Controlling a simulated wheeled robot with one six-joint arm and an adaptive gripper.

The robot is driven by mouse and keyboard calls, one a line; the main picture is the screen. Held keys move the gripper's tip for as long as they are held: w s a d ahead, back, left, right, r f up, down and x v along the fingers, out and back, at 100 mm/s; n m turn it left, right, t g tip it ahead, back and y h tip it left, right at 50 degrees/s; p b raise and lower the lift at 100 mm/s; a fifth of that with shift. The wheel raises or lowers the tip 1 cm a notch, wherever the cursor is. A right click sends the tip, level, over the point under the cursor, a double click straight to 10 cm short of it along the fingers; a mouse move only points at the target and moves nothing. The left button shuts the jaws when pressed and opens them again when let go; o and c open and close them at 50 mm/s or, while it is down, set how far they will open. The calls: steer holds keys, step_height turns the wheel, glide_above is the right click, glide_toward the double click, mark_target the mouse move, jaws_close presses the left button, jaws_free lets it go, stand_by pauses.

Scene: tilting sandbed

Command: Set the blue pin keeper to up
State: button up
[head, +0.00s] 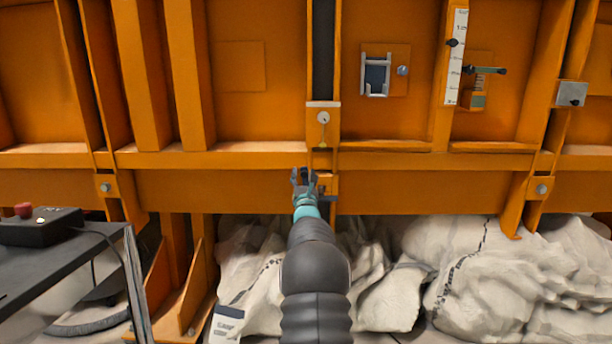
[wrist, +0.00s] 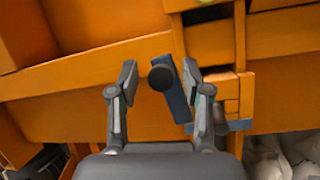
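A flat dark-blue bar with a round black knob, which looks like the blue pin keeper (wrist: 181,106), shows in the wrist view in front of the orange beam. It stands near upright, slightly tilted. My gripper (wrist: 160,75) is open, with one finger on each side of the bar and knob; the right finger is close to the bar. I cannot tell whether either finger touches it. In the head view my gripper (head: 304,175) is at the orange beam below the middle post, and my arm hides part of that spot.
The orange wall (head: 240,120) has ribs and a long beam (head: 230,190). A pale plate with a round knob (head: 323,118) is above my gripper. A black-handled latch (head: 485,71) is at right. White sacks (head: 480,280) lie below; a dark table (head: 60,262) stands at left.

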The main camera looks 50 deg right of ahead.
steer(key=shift+s+d+r, duration=0.1)
steer(key=shift+s+r, duration=0.05)
steer(key=shift+s, duration=0.05)
steer(key=shift+s, duration=0.1)
steer(key=shift+s, duration=0.1)
steer(key=v, duration=1.1)
steer(key=shift+a+f, duration=0.3)
steer(key=shift+a, duration=0.05)
steer(key=shift+s, duration=0.1)
